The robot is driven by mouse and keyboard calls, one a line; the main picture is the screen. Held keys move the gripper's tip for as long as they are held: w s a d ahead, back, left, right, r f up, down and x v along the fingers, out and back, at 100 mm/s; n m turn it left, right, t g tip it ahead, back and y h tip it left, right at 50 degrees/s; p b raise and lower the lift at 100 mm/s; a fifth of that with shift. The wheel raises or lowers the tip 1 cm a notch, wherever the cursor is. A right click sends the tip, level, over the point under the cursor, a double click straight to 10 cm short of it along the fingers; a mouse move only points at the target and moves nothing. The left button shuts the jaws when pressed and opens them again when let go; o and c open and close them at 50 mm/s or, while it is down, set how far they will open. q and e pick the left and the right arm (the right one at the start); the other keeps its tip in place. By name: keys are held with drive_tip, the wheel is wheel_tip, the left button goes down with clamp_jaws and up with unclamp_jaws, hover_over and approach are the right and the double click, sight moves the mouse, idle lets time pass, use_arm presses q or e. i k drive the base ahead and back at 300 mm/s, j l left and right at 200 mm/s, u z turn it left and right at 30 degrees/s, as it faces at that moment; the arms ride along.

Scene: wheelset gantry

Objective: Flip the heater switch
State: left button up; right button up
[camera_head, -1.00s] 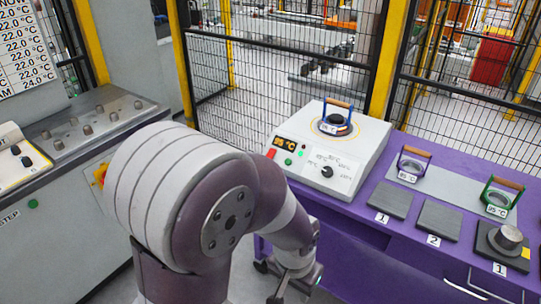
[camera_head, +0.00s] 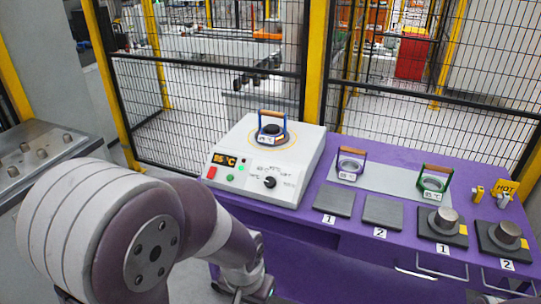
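The heater (camera_head: 262,190) is a white box on the left end of the purple table. Its sloped front has an orange lit display (camera_head: 225,160), a red button or switch (camera_head: 211,172), a green button (camera_head: 229,178) and a black dial (camera_head: 269,183). A ring with a blue-framed, wooden handle (camera_head: 271,130) stands on its top. My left arm comes in from the left; its gripper (camera_head: 246,291) is low at the bottom edge, in front of and below the heater, apart from it. Its fingers are partly cut off, so opening is unclear. My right gripper is not in view.
The purple table (camera_head: 400,163) also bears a purple-framed ring (camera_head: 349,164), a green-framed ring (camera_head: 433,182), grey pads (camera_head: 334,201) and dark blocks with metal cylinders (camera_head: 445,219). A mesh fence (camera_head: 215,105) stands behind. A grey cabinet (camera_head: 42,155) is at left.

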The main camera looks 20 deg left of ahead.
sight(211, 174)
drive_tip(key=i+j+z, duration=0.1)
drive_tip(key=j, duration=0.2)
drive_tip(key=i+j+z, duration=0.1)
drive_tip(key=j, duration=0.25)
drive_tip(key=i+j+z, duration=0.15)
drive_tip(key=j, duration=0.2)
drive_tip(key=i+j+z, duration=0.1)
drive_tip(key=j, duration=0.25)
